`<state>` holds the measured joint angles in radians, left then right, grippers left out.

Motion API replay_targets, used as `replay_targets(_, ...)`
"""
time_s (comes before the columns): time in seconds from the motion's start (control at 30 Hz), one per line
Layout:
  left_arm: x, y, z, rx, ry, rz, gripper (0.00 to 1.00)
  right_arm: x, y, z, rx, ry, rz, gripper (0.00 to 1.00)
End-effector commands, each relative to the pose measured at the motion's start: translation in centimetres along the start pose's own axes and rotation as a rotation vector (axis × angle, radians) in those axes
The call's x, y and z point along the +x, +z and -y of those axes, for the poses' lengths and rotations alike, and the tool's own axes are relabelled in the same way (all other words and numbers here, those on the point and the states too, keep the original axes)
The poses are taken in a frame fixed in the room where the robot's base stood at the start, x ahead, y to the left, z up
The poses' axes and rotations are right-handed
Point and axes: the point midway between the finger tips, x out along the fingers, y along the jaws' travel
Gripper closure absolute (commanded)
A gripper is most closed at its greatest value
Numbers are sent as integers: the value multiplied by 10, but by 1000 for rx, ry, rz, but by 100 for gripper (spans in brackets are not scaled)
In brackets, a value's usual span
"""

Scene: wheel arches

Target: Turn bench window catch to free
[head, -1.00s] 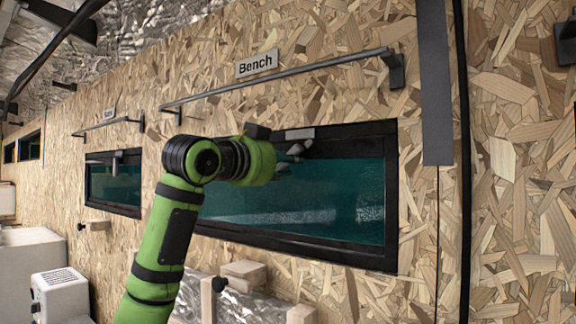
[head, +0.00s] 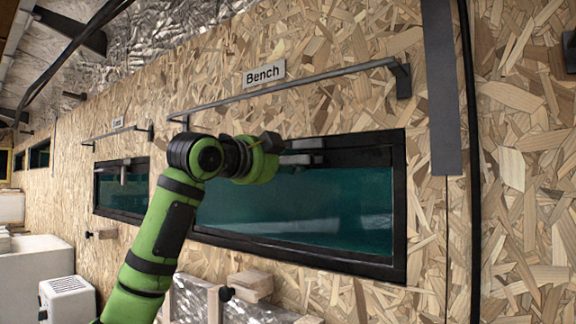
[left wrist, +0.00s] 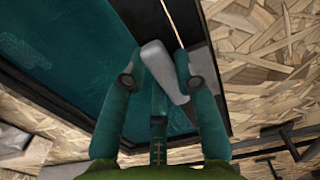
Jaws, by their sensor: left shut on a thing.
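The bench window (head: 310,210) is a dark-framed teal pane below the sign "Bench" (head: 264,74). Its catch (head: 303,159) is a grey lever at the top of the frame, beside a grey block. My left gripper (head: 286,160) is at the catch, coming from the left. In the left wrist view the catch lever (left wrist: 158,66) lies slanted between the fingers of my left gripper (left wrist: 157,57), which is shut on it. In the head view the green wrist hides part of the lever and most of the fingers. My right gripper is in neither view.
A grey rail (head: 290,84) runs above the bench window. A second window (head: 122,190) with its own catch is further left. A wooden block (head: 250,286) juts out below the window, and a white box (head: 68,298) stands at lower left.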

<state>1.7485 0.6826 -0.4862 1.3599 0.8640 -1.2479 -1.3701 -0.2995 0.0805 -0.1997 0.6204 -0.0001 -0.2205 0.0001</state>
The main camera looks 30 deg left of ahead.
Motion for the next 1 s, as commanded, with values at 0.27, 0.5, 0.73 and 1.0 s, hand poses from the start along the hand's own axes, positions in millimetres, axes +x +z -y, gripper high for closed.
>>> replay_targets(0.27, -1, 1, 4, 27, -9, 1, 100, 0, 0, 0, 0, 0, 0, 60)
replay_targets(0.5, -2, 0, 5, 27, -11, 1, 100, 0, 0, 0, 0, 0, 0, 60)
replay_targets(0.73, -1, 0, 4, 26, -9, 1, 46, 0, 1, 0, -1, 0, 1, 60)
replay_targets(1.0, -2, 0, 3, 26, -5, 0, 46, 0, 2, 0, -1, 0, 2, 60)
